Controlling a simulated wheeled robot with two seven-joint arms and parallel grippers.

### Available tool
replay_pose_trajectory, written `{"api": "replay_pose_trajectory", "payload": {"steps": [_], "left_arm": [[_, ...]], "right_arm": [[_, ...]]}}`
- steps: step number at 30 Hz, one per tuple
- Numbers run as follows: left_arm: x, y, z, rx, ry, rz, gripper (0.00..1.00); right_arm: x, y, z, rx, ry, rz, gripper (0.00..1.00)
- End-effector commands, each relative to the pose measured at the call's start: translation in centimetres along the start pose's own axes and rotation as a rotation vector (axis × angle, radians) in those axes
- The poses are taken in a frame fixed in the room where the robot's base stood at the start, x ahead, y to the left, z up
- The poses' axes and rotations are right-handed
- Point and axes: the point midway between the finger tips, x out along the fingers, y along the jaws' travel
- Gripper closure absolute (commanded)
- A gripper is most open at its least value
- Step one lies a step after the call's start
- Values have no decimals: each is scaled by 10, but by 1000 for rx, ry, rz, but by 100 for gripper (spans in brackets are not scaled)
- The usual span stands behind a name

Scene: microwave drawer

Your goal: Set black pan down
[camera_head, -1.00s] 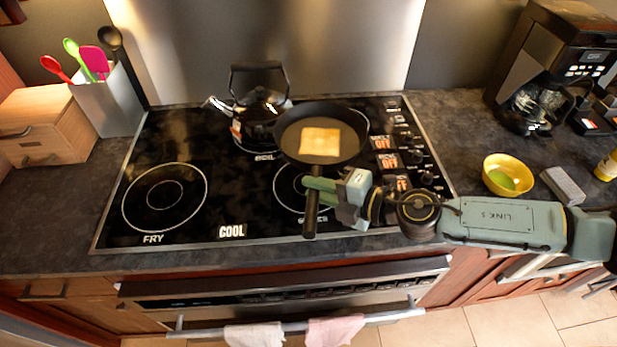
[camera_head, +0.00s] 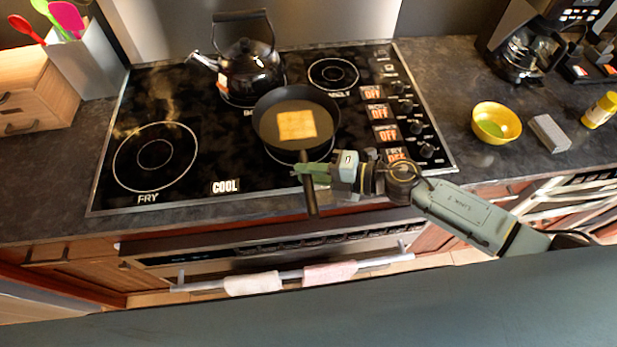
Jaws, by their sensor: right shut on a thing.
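The black pan (camera_head: 268,117) is over the front right part of the cooktop, covering part of the front right burner ring. A square slice of toast-like food (camera_head: 296,125) lies in it. The pan's handle points toward the front edge. My right gripper (camera_head: 308,172) is shut on the handle, reaching in from the right. I cannot tell whether the pan's base touches the glass. My left gripper is not in view.
A black kettle (camera_head: 247,75) stands on the back left burner, close behind the pan. The FRY burner (camera_head: 154,157) at left and the back right burner (camera_head: 333,74) are clear. A yellow bowl (camera_head: 495,123) and grey block (camera_head: 548,133) lie on the right counter.

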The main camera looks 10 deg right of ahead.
Motion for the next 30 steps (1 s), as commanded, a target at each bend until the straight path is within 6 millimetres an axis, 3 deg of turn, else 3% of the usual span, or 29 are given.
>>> {"api": "replay_pose_trajectory", "payload": {"steps": [10,23,24,28,30], "left_arm": [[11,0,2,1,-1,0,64],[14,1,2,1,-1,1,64],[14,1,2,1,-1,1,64],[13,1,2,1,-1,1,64],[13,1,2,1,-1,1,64]], "right_arm": [[10,-34,3,-2,-2,6,100],[12,-40,4,-6,-1,6,100],[11,-43,3,-1,-1,1,77],[11,-43,3,-1,-1,1,60],[11,-43,3,-1,-1,1,58]]}}
